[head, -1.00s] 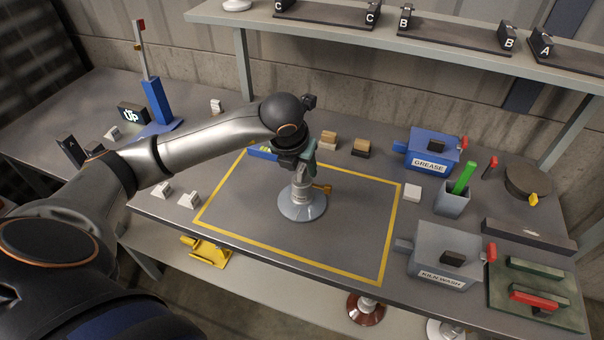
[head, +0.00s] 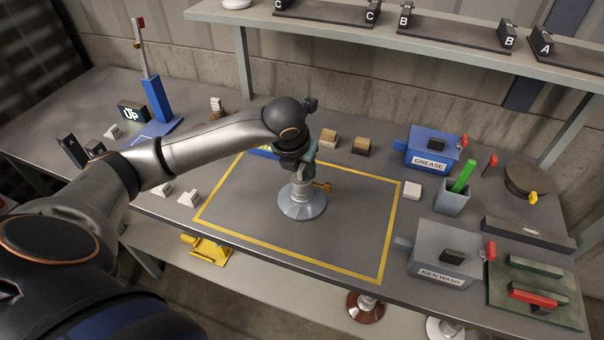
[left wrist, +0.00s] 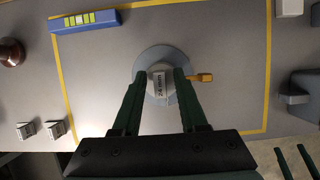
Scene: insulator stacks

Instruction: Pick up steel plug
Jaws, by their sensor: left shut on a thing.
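A grey steel piece with a wide round base (head: 302,205) and a narrower labelled neck stands inside the yellow outline on the bench. An orange-brown handle sticks out on the right of the neck. I cannot tell whether the base is clear of the bench. My right gripper (left wrist: 289,147) shows at the lower right of the wrist view, its fingers apart and empty.
A blue GREASE box (head: 432,148), a grey KILN WASH box (head: 442,252) and a cup with a green stick (head: 453,199) stand to the right. A blue level (left wrist: 85,21) lies at the outline's far left. Most of the outlined area is clear.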

